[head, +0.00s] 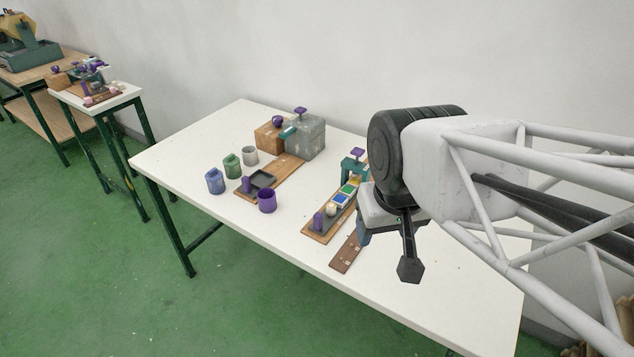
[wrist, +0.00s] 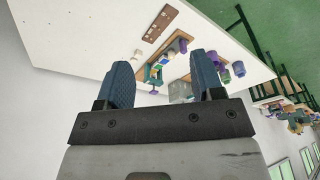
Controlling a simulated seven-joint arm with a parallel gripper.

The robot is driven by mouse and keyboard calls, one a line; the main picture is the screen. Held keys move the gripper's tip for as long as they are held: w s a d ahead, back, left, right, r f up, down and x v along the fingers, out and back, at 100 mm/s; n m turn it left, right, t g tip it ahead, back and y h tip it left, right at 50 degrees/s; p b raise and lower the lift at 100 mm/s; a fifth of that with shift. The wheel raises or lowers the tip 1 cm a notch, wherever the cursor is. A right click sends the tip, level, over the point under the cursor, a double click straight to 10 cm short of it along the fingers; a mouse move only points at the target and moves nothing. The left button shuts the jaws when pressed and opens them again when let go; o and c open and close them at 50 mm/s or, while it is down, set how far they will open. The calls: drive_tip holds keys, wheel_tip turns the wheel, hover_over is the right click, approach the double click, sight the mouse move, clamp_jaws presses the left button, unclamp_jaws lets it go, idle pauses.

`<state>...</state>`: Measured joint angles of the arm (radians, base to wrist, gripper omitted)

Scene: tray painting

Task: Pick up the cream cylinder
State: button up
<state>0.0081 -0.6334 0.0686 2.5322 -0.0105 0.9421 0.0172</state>
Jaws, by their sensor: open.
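The cream cylinder (head: 331,209) is small and stands on a narrow wooden board (head: 313,234), just right of a purple cylinder (head: 318,221).
A dark wooden strip (head: 346,252) lies in front of my gripper. A teal stand (head: 352,166) with a purple knob rises at the board's far end. Blue (head: 215,181), green (head: 232,166), grey and purple (head: 267,201) cups stand left, near boxes (head: 305,136). The table's front left is clear.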

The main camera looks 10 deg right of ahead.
drive_tip(key=m+g, duration=0.3)
drive_tip(key=m, duration=0.2)
hover_over(331, 205)
drive_tip(key=f, duration=2)
drive_tip(key=shift+s+f, duration=0.1)
drive_tip(key=shift+s, duration=0.2)
drive_tip(key=shift+w+f+m, duration=0.3)
drive_tip(key=shift+f, duration=0.05)
drive_tip(key=shift+f, duration=1.3)
